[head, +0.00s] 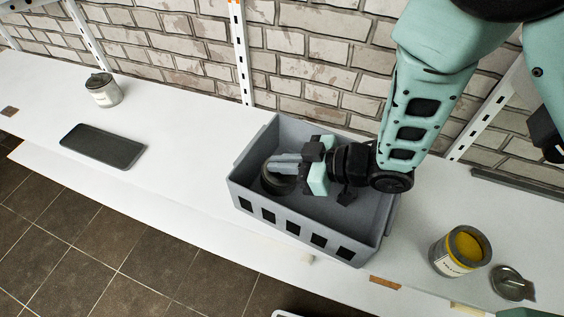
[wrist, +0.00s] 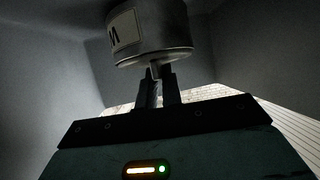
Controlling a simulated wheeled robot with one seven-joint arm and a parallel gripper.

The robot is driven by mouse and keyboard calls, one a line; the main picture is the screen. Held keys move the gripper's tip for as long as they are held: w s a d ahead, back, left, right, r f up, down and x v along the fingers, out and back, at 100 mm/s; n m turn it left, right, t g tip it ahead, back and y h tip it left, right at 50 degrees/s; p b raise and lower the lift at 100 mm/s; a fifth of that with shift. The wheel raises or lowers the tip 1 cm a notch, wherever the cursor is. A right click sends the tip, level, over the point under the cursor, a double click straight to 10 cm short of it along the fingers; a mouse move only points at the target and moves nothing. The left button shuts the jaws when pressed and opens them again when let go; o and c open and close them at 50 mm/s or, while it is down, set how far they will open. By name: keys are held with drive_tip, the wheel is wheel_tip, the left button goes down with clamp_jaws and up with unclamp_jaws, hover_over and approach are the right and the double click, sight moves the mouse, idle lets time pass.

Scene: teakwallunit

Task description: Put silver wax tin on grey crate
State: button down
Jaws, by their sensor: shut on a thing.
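The grey crate (head: 316,238) stands on the white shelf, open side up. My gripper (head: 272,166) reaches into its left part from the right, with the fingers below the rim line in the picture. It is shut on a round tin with a dark top (head: 277,184), which looks like the silver wax tin. In the wrist view the silver tin (wrist: 152,40) with a pale label is at the fingertips (wrist: 155,75), with grey crate walls around it. I cannot tell whether the tin touches the crate floor.
A silver-white tin (head: 103,90) and a dark flat slab (head: 103,146) are on the shelf at left. An open yellow tin (head: 460,251) and a loose lid (head: 508,283) are at right. A brick wall and white uprights (head: 241,50) stand behind.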

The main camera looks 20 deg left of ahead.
drive_tip(key=shift+f, duration=0.25)
drive_tip(key=c, duration=1.6)
unclamp_jaws()
drive_tip(key=shift+o, duration=0.2)
drive_tip(key=b+v, duration=0.1)
drive_tip(key=v, duration=0.6)
drive_tip(key=shift+d+r, duration=0.1)
drive_tip(key=shift+d, duration=0.15)
